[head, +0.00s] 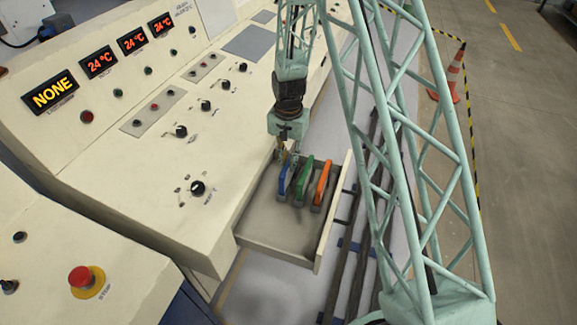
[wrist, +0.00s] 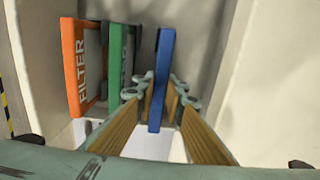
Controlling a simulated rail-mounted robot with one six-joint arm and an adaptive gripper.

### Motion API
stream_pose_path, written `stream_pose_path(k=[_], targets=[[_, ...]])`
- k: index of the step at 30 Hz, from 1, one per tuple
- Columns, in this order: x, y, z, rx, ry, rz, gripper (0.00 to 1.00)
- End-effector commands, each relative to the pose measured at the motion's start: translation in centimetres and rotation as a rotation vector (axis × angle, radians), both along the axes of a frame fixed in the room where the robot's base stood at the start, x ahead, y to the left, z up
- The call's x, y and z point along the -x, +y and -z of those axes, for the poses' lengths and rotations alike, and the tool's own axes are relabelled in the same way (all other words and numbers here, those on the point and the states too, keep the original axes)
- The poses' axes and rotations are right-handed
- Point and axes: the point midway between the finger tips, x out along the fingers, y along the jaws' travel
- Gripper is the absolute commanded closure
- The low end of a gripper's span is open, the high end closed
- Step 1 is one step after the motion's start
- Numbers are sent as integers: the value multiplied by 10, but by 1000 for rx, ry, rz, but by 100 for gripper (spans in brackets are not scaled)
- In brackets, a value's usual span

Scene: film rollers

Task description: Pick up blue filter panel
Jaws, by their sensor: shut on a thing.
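The blue filter panel (head: 283,180) stands upright in the open drawer (head: 272,249), leftmost of three panels in the head view. My gripper (head: 288,158) is at it from above, low over the drawer. In the wrist view the blue panel (wrist: 165,48) appears edge-on between the two wood-coloured fingers of my gripper (wrist: 163,92), which are shut on it. I cannot tell whether the panel still touches the drawer floor.
A green panel (head: 303,181) and an orange panel (head: 322,183) stand close beside the blue one. The front part of the drawer is empty. A cream control console (head: 150,190) with knobs and displays borders the drawer on the left.

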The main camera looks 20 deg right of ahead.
Motion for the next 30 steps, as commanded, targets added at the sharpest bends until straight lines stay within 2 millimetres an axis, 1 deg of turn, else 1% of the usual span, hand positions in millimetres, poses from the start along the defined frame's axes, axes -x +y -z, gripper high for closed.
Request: stream_pose_path(k=[1,5,12,18,24,30], targets=[[-1,0,-6,0,-2,0,100],[-1,0,-21,0,-2,0,100],[-1,0,-52,0,-2,0,100],[0,0,-73,0,-1,0,100],[0,0,-85,0,-1,0,100],[0,0,-86,0,-1,0,100]])
